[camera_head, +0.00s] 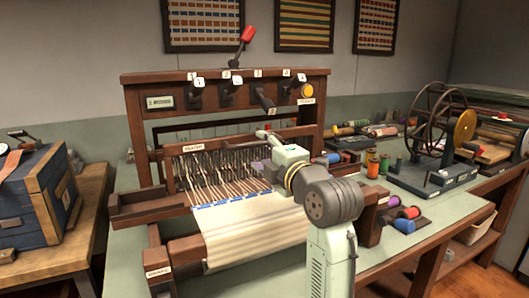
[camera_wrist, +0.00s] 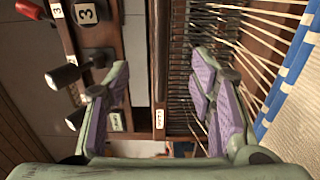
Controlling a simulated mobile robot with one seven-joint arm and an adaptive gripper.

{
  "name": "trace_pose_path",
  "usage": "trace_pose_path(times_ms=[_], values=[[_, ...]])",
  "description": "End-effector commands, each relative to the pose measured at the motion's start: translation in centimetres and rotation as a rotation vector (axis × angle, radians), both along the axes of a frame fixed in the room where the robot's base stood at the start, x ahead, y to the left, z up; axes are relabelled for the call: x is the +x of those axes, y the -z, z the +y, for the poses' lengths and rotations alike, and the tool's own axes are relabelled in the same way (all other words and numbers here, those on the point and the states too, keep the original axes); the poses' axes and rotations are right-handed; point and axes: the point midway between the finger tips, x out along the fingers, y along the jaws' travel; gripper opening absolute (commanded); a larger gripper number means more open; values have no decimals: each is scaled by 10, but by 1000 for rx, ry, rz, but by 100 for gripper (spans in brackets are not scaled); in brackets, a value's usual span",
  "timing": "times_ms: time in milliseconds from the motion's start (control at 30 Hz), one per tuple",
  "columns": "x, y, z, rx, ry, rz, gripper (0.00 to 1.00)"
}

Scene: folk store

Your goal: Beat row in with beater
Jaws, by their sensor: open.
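The loom's beater (camera_head: 225,141) is a dark wooden bar with a white label, above a row of thin dark rods and cream warp threads (camera_head: 215,170). My gripper (camera_head: 264,150) is open at the bar's right part in the head view, where the arm hides some of it. In the wrist view, the bar (camera_wrist: 158,30) runs upright in the picture between the spread purple-padded fingers of my gripper (camera_wrist: 160,75). No finger clearly touches it. Woven cream cloth (camera_head: 250,228) with a blue-and-white edge (camera_head: 232,199) lies in front.
Several dark levers (camera_head: 231,93) with numbered tags line the loom's upper beam; one stands up with a red knob (camera_head: 248,34). Thread spools (camera_head: 373,167) and a wheeled winder (camera_head: 435,130) stand at right. A blue wooden box (camera_head: 35,200) is at left.

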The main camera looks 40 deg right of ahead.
Motion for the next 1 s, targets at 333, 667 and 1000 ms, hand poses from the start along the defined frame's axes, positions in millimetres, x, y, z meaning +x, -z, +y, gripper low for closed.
trace_pose_path(times_ms=[333, 667, 1000], values=[[0, 0, 0, 0, 0, 0, 50], [-21, 1, 5, 0, 1, -1, 50], [-47, 1, 11, -1, 2, -1, 50]])
